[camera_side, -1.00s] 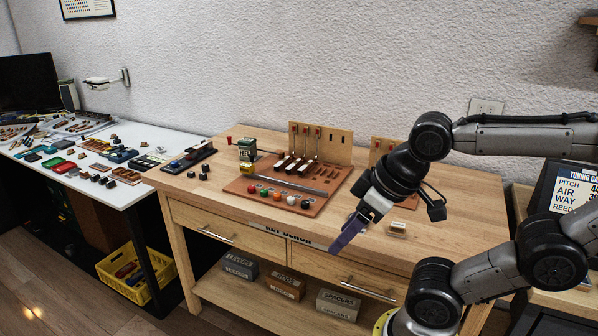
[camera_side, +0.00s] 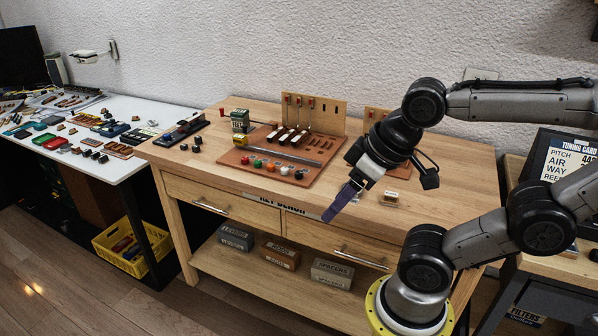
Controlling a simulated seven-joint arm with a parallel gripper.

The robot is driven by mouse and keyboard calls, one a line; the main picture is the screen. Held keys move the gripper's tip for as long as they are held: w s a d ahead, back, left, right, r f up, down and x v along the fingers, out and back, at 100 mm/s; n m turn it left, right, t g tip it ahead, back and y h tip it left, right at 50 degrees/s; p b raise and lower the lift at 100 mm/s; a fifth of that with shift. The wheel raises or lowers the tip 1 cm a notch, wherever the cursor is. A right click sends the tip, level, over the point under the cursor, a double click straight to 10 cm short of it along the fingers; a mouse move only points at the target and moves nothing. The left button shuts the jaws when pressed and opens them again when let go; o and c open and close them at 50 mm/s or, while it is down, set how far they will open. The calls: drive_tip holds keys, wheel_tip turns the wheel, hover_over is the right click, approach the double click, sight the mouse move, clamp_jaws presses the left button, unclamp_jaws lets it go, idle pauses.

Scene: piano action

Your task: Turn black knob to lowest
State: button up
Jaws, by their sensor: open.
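The black knob (camera_side: 299,174) is at the right end of a row of coloured knobs along the front of a brown board on the wooden bench. The row also has a white knob (camera_side: 284,170), a green knob (camera_side: 257,163) and red or orange ones. My gripper (camera_side: 330,215), with purple fingers, hangs over the bench's front edge, to the right of and nearer the camera than the black knob. It is open, appears empty and is apart from the knob. The gap between the fingers is hard to see from this side.
A small cream block (camera_side: 389,198) lies on the bench right of my gripper. Upright wooden panels (camera_side: 313,113) stand at the back. Several black-and-white keys (camera_side: 290,135) lie on the board. The bench's right part is mostly clear.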

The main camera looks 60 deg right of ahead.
drive_tip(key=w+d+r+m, duration=0.2)
drive_tip(key=w+r+m, duration=0.5)
drive_tip(key=r+m, duration=0.15)
drive_tip(key=m+g, duration=0.6)
drive_tip(key=m, duration=0.8)
hover_over(299, 172)
wheel_tip(299, 172, down, 14)
drive_tip(key=r, duration=0.1)
drive_tip(key=shift+n, duration=0.25)
wheel_tip(299, 172, down, 14)
